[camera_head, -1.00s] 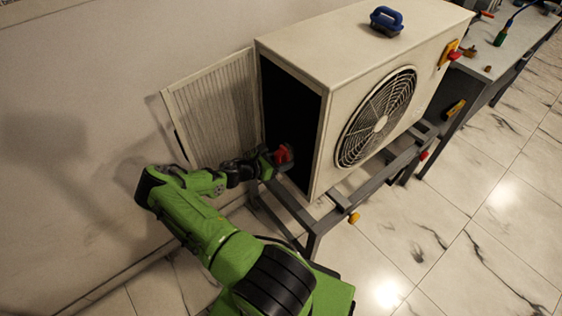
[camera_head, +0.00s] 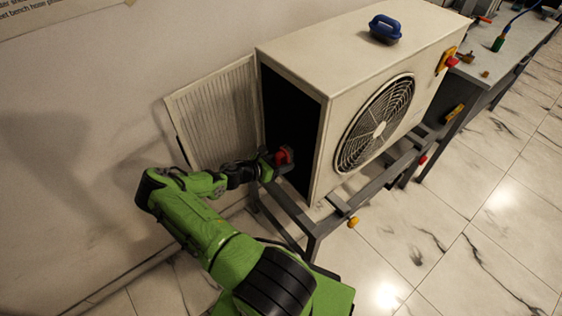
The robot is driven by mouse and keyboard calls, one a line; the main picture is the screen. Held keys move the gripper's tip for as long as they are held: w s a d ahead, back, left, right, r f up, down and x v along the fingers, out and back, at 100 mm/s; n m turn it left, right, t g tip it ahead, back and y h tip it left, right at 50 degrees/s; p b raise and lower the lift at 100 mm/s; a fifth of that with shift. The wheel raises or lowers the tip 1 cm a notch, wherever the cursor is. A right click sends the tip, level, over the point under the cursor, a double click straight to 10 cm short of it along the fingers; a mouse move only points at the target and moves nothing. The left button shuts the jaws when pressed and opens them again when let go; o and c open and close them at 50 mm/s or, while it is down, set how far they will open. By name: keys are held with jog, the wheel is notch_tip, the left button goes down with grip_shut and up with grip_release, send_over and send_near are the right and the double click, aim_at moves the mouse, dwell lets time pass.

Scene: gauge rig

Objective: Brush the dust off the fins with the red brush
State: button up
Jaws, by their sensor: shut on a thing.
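The red brush (camera_head: 285,157) is at the lower part of the dark finned side (camera_head: 291,115) of the white outdoor unit. My gripper (camera_head: 268,164) is shut on the brush and holds it at that side. The bristles are hidden, and I cannot tell whether they touch the fins. The fins look almost black, and dust on them is too dim to make out.
A panel with a slatted face (camera_head: 215,115) leans by the wall, left of the unit. The unit stands on a grey metal frame (camera_head: 335,222). A bench with tools (camera_head: 505,62) is at the right.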

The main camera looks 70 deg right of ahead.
jog(key=shift+f+b, duration=3.35)
jog(key=shift+f, duration=1.2)
jog(key=shift+r, duration=0.1)
jog(key=shift+w+a, duration=0.1)
jog(key=shift+w+a+p, duration=0.15)
jog(key=shift+w+a, duration=0.25)
jog(key=shift+a, duration=0.45)
jog(key=shift+w+a+p, duration=0.1)
jog(key=shift+w+a, duration=0.35)
jog(key=shift+a, duration=0.4)
jog(key=shift+w+a+p, duration=0.15)
jog(key=shift+w+a, duration=0.25)
jog(key=shift+a, duration=0.45)
jog(key=shift+w+a, duration=0.35)
jog(key=shift+a, duration=0.35)
jog(key=shift+w+a, duration=0.35)
jog(key=shift+a, duration=0.3)
